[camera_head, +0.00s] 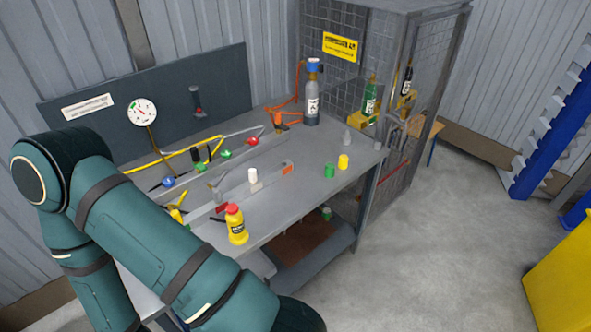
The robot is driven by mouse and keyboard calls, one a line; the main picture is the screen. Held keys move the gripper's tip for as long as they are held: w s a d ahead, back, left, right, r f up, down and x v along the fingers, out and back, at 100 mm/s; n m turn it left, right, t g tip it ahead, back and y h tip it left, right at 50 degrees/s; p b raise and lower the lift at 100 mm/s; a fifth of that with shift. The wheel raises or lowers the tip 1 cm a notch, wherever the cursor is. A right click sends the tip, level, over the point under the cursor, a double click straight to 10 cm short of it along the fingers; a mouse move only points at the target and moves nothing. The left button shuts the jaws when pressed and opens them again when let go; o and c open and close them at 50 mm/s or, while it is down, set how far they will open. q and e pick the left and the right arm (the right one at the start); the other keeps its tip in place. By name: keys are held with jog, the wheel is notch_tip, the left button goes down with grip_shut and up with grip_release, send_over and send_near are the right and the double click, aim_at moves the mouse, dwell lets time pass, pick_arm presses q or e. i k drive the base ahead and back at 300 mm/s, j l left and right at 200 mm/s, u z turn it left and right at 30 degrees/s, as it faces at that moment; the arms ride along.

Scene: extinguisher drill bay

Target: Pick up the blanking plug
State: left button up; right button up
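I cannot tell for sure which thing is the blanking plug. Several small pieces stand on the grey workbench (300,205): a green cylinder (329,170), a yellow cylinder (343,161), a small grey piece (347,138) near the cage and a white-topped piece (252,176) near the middle. A teal arm of mine fills the lower left and hides the bench's near left part. Neither gripper shows in the head view, so nothing can be seen held.
A yellow bottle with a red cap (237,226) stands at the bench's front edge. Hoses and coloured valve knobs lie at the back left. A grey cylinder with a blue top (312,98) stands by the mesh cage (340,75). The floor (440,230) to the right is clear.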

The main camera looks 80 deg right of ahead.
aim_at(252, 172)
jog(key=k+l+z, duration=0.2)
jog(key=l+z, duration=0.15)
jog(key=k+l+z, duration=0.2)
jog(key=l+z, duration=0.2)
